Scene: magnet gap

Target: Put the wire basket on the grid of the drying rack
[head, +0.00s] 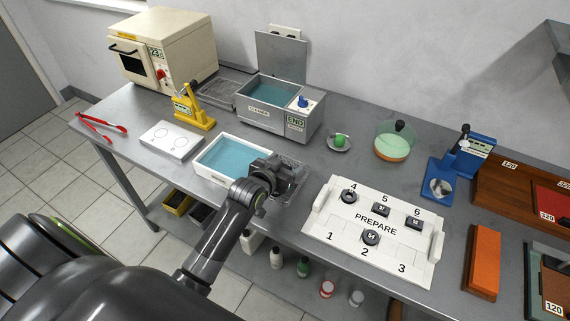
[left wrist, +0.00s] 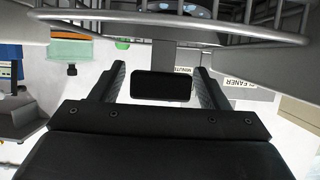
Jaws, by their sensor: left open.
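My left gripper (head: 272,174) is over the bench between the blue-water tray and the white PREPARE board. In the left wrist view its two fingers (left wrist: 160,76) stand wide apart, with a dark block between them that may be a handle. The wire basket (left wrist: 230,36) shows very close across the top of that view, with thin bars and a curved rim.
The blue-water tray (head: 226,160) is left of the gripper. The grey cleaner (head: 270,118) stands behind, with another wire rack (head: 228,83) at its left. The PREPARE board (head: 375,228) with several small parts is at the right. A glass dome (head: 394,141) stands farther back.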

